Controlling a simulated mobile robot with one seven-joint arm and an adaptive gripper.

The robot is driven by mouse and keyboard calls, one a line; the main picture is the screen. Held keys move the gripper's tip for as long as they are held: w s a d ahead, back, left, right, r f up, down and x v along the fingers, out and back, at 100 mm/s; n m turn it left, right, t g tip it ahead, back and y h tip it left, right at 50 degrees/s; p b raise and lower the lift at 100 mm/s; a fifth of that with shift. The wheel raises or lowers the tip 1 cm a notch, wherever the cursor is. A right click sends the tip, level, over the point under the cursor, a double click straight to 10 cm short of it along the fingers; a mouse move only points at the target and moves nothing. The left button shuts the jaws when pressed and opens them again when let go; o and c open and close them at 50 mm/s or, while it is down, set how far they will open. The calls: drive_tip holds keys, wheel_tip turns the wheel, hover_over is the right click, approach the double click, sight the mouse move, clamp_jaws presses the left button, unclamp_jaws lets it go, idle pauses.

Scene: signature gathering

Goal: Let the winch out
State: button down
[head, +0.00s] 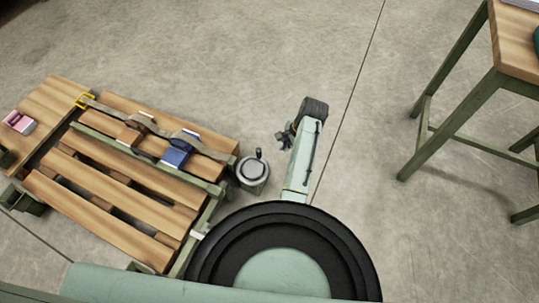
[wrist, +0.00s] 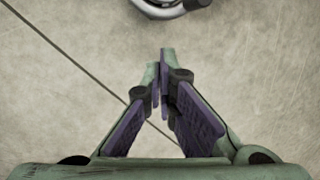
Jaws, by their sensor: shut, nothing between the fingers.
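A round grey drum with a dark handle on top, which looks like the winch (head: 252,171), stands on the floor against the right end of the wooden pallet (head: 118,202). An olive strap (head: 110,110) runs over the pallet from a yellow hook (head: 84,99) toward that end; whether it joins the drum is not clear. My gripper (head: 283,141) is above the floor, right of the drum and apart from it. In the wrist view my gripper (wrist: 161,75) has its purple-padded fingers together and empty. Part of the drum's rim (wrist: 168,12) shows at the top edge there.
A blue box (head: 178,153) and a brown box (head: 131,134) lie under the strap on the pallet. A pink item (head: 19,122) is at the pallet's left end. A wooden-topped table (head: 515,42) with green legs stands at right. The concrete floor between is clear.

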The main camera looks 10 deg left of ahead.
drive_tip(key=a+f+m+b, duration=0.1)
drive_tip(key=a+f+m, duration=0.5)
drive_tip(key=f+m, duration=0.2)
drive_tip(key=shift+w+a+f+b, duration=0.25)
drive_tip(key=shift+w+f+b, duration=0.15)
drive_tip(key=shift+f, duration=0.15)
idle(0.4)
drive_tip(key=shift+w+a+n+p, duration=0.3)
drive_tip(key=shift+a+p, duration=0.05)
drive_tip(key=shift+a, duration=0.25)
